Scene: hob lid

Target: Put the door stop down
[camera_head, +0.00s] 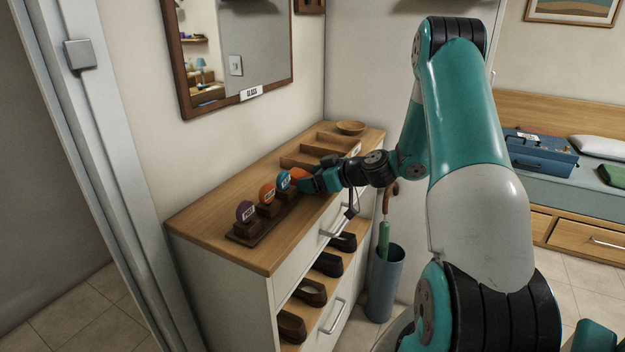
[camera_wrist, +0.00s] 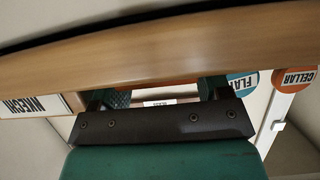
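My gripper (camera_head: 306,182) reaches in from the right, low over the wooden cabinet top (camera_head: 213,232). An orange object (camera_head: 299,173), which looks like the door stop, shows at its fingertips. In the wrist view, which looks upside down, my gripper (camera_wrist: 163,92) has its two fingers apart.
Left of my gripper, a dark rack (camera_head: 246,238) holds round purple, orange and blue tags. A compartment tray (camera_head: 310,150) and a bowl (camera_head: 350,127) stand behind. A labelled mirror (camera_head: 240,50) hangs above. An umbrella stand (camera_head: 385,285) stands by the cabinet. The cabinet top's front left is clear.

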